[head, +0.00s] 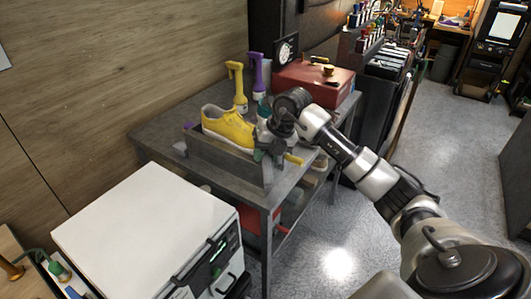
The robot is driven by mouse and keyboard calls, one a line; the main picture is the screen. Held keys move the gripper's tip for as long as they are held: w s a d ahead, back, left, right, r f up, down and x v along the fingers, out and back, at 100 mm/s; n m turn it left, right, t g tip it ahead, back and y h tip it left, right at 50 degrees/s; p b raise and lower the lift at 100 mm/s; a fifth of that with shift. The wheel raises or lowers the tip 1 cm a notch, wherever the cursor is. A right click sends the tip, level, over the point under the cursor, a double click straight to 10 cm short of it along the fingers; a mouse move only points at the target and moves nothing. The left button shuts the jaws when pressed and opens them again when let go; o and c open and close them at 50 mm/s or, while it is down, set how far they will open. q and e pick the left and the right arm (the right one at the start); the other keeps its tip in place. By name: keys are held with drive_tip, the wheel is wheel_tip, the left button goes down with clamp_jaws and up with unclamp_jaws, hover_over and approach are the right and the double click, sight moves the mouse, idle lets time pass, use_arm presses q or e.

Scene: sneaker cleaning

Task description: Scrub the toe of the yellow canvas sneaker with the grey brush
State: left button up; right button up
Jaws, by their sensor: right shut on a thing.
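The yellow canvas sneaker (228,127) with a pale sole is on the grey workbench (160,129), behind the bench's raised front panel. Its toe end points right, towards my right gripper (266,146). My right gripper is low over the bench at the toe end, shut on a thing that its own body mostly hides. I take this to be the grey brush, but its shape and bristles do not show clearly. I cannot tell whether it touches the toe. My left gripper is not in view.
A yellow-topped bottle (238,88) and a purple-topped bottle (256,76) stand behind the sneaker. A red box (314,82) stands at the bench's back right. A white-topped cabinet (140,232) is in front. A yellow item (293,159) shows right of my gripper.

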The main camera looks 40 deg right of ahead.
drive_tip(key=shift+f, duration=0.3)
drive_tip(key=shift+w, duration=0.1)
drive_tip(key=shift+w+d+b, duration=0.55)
drive_tip(key=shift+w+d, duration=0.85)
drive_tip(key=shift+d, duration=2.35)
drive_tip(key=shift+s+a+p, duration=0.35)
drive_tip(key=shift+s+a, duration=0.15)
drive_tip(key=shift+a, duration=0.8)
drive_tip(key=shift+s+a+p, duration=0.35)
drive_tip(key=shift+s+a, duration=0.15)
drive_tip(key=shift+a, duration=0.75)
drive_tip(key=shift+s+a+p, duration=0.35)
drive_tip(key=shift+s+a, duration=0.15)
drive_tip(key=shift+a, duration=0.8)
drive_tip(key=shift+w+a+p+v, duration=0.2)
drive_tip(key=shift+p+v, duration=0.75)
drive_tip(key=shift+v, duration=0.5)
drive_tip(key=shift+w+a+p+v, duration=0.1)
drive_tip(key=shift+a+p+v, duration=0.1)
drive_tip(key=shift+p+v, duration=1.05)
drive_tip(key=shift+s+r+b, duration=0.15)
drive_tip(key=shift+r+b, duration=0.15)
drive_tip(key=shift+r, duration=0.1)
